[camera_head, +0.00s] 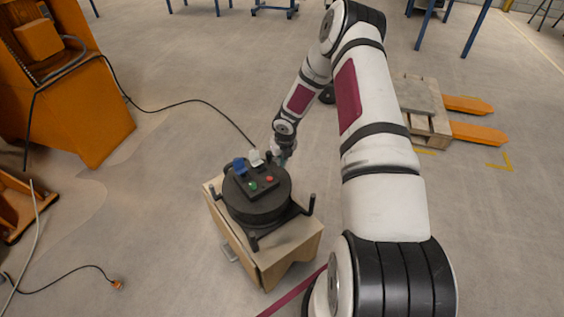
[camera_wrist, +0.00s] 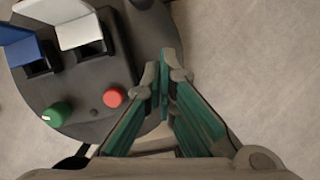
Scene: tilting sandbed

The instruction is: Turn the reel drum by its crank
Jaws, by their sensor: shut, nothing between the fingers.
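The reel drum (camera_head: 257,205) is dark and round and lies flat on a wooden box. Its top carries a blue flap and a white flap, both raised, and a green and a red knob. The drum's top also fills the left of the wrist view (camera_wrist: 90,80). Dark upright posts (camera_head: 312,203) stand around the drum; I cannot tell which part is the crank. My gripper (camera_wrist: 165,75) has its green-padded fingers together and empty, above the drum's right edge. In the head view my gripper (camera_head: 284,160) is at the drum's far right side; contact is unclear.
The wooden box (camera_head: 285,247) stands on open concrete floor. A black cable (camera_head: 185,103) runs from an orange machine (camera_head: 95,115) at the left toward the drum. A pallet (camera_head: 424,108) with orange forks lies at the right. A plug (camera_head: 117,284) lies at lower left.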

